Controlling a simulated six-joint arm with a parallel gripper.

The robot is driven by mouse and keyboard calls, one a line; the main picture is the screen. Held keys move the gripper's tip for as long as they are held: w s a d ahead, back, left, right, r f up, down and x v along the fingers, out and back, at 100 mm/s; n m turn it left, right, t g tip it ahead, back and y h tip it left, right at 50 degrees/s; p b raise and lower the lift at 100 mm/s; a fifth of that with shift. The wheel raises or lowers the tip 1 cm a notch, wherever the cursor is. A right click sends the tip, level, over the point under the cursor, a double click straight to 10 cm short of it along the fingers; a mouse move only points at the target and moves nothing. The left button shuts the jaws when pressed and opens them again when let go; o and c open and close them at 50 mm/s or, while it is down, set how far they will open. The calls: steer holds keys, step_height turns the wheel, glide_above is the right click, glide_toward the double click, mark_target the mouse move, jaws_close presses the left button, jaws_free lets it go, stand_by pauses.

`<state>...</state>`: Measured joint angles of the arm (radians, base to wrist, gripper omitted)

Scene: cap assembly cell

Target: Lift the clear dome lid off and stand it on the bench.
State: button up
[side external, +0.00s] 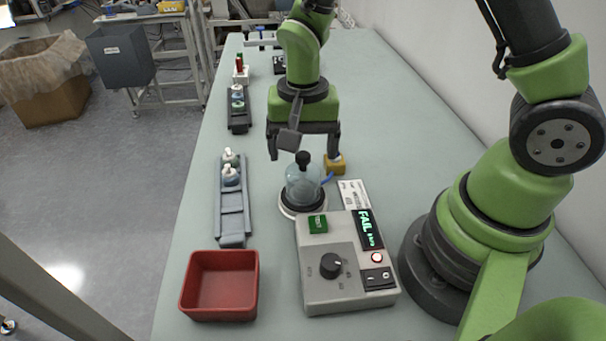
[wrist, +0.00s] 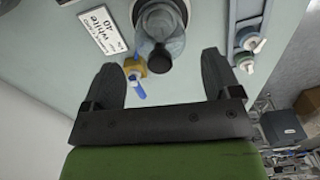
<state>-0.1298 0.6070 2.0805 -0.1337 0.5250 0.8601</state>
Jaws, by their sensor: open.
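The clear dome lid (side external: 303,186) with a black knob (side external: 303,157) on top sits upright on a round white base with a dark ring (side external: 302,209), beside the tester box. In the wrist view the dome (wrist: 166,22) is at the top, its knob (wrist: 158,62) nearest me. My gripper (side external: 303,152) is open and empty, pointing down. In the wrist view the knob shows between the spread fingers of my gripper (wrist: 158,70). I see no contact; the exact height gap is hard to tell.
The tester box (side external: 343,285) shows FAIL. A yellow block (side external: 334,164) with a blue tube stands close by the dome. A red bin (side external: 219,287), a grey rack with bottles (side external: 232,215) and a white label card (side external: 354,194) are near. Bare bench (side external: 270,240) lies between rack and tester.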

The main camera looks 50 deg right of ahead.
steer(key=shift+f, duration=1.95)
steer(key=c, duration=0.9)
step_height(320, 180, up, 9)
steer(key=shift+w+r, duration=0.1)
steer(key=shift+w, duration=0.05)
steer(key=w+d+f, duration=0.5)
steer(key=w, duration=0.3)
steer(key=shift+w+f, duration=0.4)
